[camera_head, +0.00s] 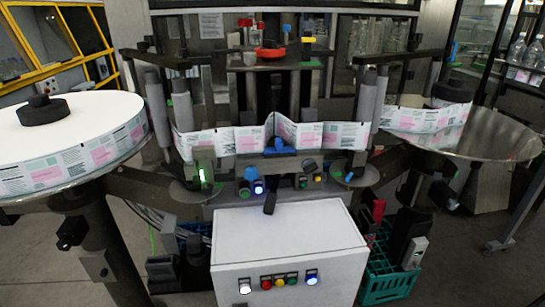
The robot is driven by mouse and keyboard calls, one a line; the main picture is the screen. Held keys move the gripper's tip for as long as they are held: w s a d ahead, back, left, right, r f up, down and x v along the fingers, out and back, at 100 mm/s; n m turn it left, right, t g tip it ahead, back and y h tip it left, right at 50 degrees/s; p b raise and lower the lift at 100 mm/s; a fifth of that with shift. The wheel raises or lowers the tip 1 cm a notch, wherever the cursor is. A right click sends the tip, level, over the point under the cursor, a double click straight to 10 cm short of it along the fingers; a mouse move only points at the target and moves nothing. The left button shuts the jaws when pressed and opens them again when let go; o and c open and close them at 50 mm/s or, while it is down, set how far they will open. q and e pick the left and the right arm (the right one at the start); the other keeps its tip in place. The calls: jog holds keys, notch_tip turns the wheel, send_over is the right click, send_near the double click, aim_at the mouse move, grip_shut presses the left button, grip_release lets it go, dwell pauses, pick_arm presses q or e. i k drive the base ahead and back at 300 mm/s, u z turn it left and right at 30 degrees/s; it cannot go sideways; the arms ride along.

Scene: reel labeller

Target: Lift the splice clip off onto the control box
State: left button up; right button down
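The control box (290,228) is a white box in the front middle with a bare, flat top and a row of coloured buttons on its front. A small blue piece (279,143), which looks like the splice clip, sits at the middle of the printed label web (310,133), above a grey block. The web stands in a raised fold around it. A small dark piece (270,204) stands at the back edge of the control box; I cannot tell what it is. Neither of my grippers shows in this view.
A large white reel (75,118) stands at the left, and a broad metal disc (462,135) with a small roll at the right. Several grey rollers flank the web. A teal crate (388,285) holding items stands right of the control box.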

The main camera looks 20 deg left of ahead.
aim_at(278, 148)
jog(key=k, duration=1)
jog(key=z, duration=0.75)
jog(key=i, duration=0.95)
jog(key=u, duration=0.5)
jog(key=i, duration=0.95)
jog(key=u, duration=0.85)
